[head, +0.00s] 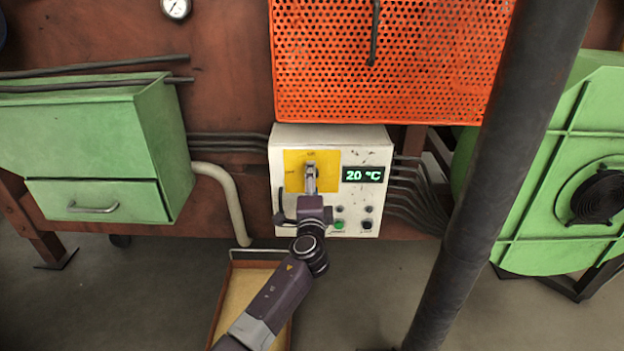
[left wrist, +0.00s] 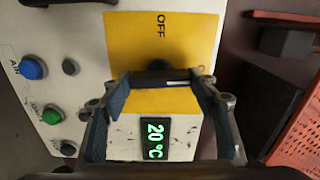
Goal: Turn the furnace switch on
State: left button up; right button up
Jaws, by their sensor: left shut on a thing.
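The furnace control box (head: 350,147) is a worn white panel with a yellow switch plate (head: 294,162). The plate also shows in the left wrist view (left wrist: 122,40), with the word OFF on it. A dark switch handle (left wrist: 162,77) lies across the plate. My left gripper (head: 311,172) is at the plate in the head view. In the left wrist view its blue-padded fingers (left wrist: 163,82) are on both sides of the handle, shut on it. The gripper hides much of the switch in the head view. A display (head: 362,174) reads 20 °C. My right gripper is not in view.
Small buttons, including a green one (head: 340,224), sit below the display. An orange perforated panel (head: 390,60) is above the box. A dark post (head: 490,170) stands to the right. A green drawer cabinet (head: 90,140) is at left, a tray (head: 232,300) below.

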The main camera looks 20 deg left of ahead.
pick_arm(q)
jog(key=shift+m, duration=0.5)
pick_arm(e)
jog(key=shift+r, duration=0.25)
pick_arm(q)
jog(key=o, duration=1.1)
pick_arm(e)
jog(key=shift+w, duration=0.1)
pick_arm(q)
jog(key=v, duration=1.2)
